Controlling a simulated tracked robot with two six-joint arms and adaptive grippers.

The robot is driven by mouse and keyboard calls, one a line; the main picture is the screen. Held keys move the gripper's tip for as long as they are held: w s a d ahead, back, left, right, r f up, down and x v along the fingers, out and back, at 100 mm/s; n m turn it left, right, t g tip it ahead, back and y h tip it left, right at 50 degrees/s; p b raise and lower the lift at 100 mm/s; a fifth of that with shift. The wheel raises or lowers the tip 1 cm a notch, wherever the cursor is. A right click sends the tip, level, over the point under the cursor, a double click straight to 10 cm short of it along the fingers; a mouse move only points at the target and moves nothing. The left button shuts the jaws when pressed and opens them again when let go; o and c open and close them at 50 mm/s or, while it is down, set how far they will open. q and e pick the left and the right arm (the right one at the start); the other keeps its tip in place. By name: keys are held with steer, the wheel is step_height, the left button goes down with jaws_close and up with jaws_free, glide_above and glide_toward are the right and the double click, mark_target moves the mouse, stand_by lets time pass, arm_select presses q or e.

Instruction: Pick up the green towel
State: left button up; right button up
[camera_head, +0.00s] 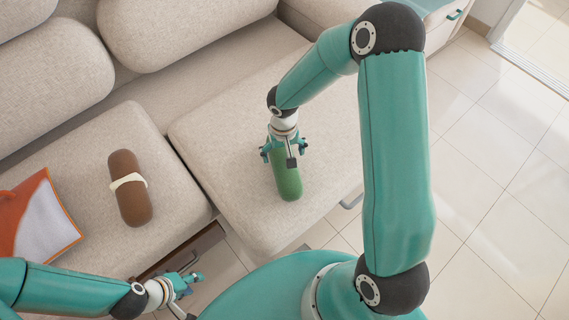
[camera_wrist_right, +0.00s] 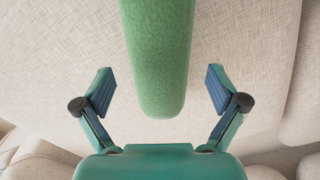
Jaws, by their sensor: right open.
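The green towel (camera_head: 287,182) is a rolled cylinder lying on the right seat cushion of the sofa. My right gripper (camera_head: 284,151) is above its far end, pointing down. In the right wrist view the green towel (camera_wrist_right: 158,62) runs from the top edge down between the two fingers. The right gripper (camera_wrist_right: 160,91) is open, with a gap on each side of the towel and no finger seen touching it. My left gripper (camera_head: 188,292) is low at the bottom left, in front of the sofa, away from the towel; its fingers look spread and empty.
A brown roll with a cream band (camera_head: 130,188) lies on the left cushion. An orange and white item (camera_head: 36,220) is at the left edge. Sofa backrests (camera_head: 170,30) stand behind. Tiled floor (camera_head: 500,170) is clear on the right.

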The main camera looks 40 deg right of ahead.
mark_target(284, 159)
steer(key=f, duration=0.4)
steer(key=shift+s+a+b, duration=0.1)
steer(key=shift+s+b, duration=0.15)
steer(key=shift+b, duration=0.15)
steer(key=c, duration=1.4)
steer(key=shift+r, duration=0.1)
